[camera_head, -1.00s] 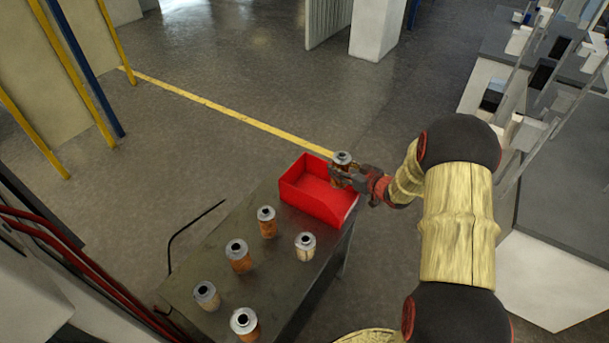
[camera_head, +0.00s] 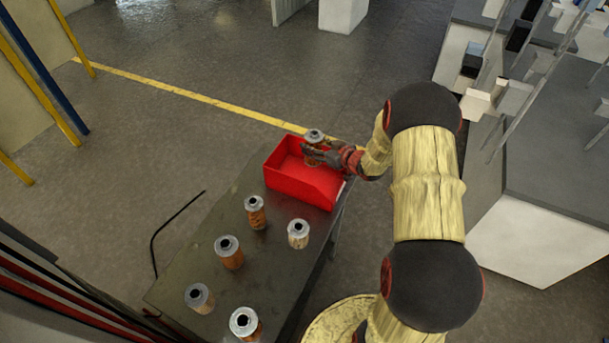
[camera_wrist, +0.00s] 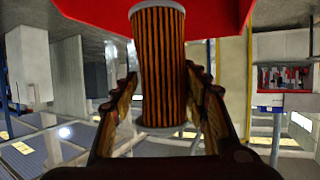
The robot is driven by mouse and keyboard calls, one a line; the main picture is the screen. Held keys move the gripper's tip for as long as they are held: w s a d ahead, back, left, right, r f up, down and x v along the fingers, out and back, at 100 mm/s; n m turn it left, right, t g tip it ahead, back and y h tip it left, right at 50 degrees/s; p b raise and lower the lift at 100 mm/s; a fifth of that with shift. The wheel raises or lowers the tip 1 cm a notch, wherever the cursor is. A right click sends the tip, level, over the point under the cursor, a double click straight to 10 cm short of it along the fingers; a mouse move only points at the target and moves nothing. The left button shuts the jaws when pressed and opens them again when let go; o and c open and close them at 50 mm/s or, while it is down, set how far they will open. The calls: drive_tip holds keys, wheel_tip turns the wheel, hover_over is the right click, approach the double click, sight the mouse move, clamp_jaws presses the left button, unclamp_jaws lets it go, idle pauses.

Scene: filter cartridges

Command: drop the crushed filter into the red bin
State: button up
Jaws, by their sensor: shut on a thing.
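My gripper (camera_head: 316,154) is shut on a filter cartridge (camera_head: 314,136) and holds it over the far right part of the red bin (camera_head: 300,188). In the wrist view the held filter (camera_wrist: 158,65) has brown pleats and pale end caps, and it sits between both fingers (camera_wrist: 162,100). I cannot make out any crushing on it. The red bin also shows behind it at the top of the wrist view (camera_wrist: 90,12). The bin stands at the far end of the dark table (camera_head: 185,262). Its visible floor looks empty.
Several other filters stand upright on the table: a pale one (camera_head: 298,234) near the bin, an orange-brown one (camera_head: 255,212), another brown one (camera_head: 229,252), and more at the near end. A thin black bar (camera_head: 175,225) lies left of the table. A grey-topped bench (camera_head: 555,150) stands at right.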

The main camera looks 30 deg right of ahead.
drive_tip(key=shift+f, duration=0.45)
drive_tip(key=shift+r, duration=0.1)
drive_tip(key=o, duration=1.2)
drive_tip(key=shift+o, duration=0.5)
drive_tip(key=v, duration=1.2)
